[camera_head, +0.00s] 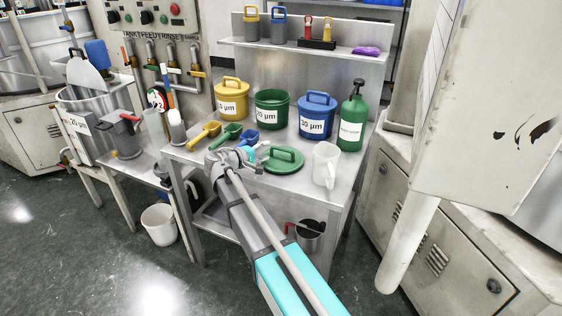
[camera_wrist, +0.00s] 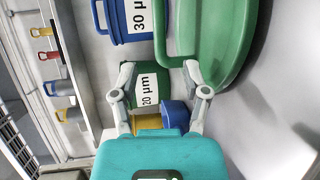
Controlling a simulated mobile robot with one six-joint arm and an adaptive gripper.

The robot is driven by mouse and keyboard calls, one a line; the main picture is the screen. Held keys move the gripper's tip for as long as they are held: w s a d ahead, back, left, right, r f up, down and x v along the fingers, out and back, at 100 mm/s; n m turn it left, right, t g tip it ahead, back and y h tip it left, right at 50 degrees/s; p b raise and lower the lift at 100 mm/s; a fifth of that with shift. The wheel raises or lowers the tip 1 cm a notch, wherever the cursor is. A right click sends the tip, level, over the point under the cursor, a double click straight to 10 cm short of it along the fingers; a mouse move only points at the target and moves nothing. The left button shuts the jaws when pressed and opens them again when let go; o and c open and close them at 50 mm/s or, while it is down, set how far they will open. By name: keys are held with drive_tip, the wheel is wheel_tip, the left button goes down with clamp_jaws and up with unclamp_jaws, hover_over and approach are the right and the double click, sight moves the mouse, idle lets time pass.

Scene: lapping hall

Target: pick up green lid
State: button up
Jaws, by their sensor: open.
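The green lid (camera_head: 284,160) lies flat on the metal table, handle up, in front of the open green bucket (camera_head: 270,108). In the wrist view the lid (camera_wrist: 222,40) fills the upper right, with its handle reaching down towards my fingers. My gripper (camera_head: 252,146) is just left of the lid in the head view, partly hidden by my arm. In the wrist view my gripper (camera_wrist: 159,69) is open, its fingertips close to the handle's near end. I cannot tell whether they touch it. The green bucket, marked 20 µm, shows behind the fingers.
A lidded yellow bucket (camera_head: 231,98) and a lidded blue bucket (camera_head: 317,115) flank the green one. Yellow (camera_head: 204,135), green (camera_head: 226,134) and blue scoops lie at left. A white jug (camera_head: 326,165) stands right of the lid. A green bottle (camera_head: 353,116) stands behind it.

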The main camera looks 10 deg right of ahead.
sight(274, 148)
drive_tip(key=shift+w+d, duration=0.1)
idle(0.3)
drive_tip(key=shift+b+x, duration=0.5)
drive_tip(key=shift+x, duration=2)
drive_tip(key=shift+w, duration=0.1)
clamp_jaws()
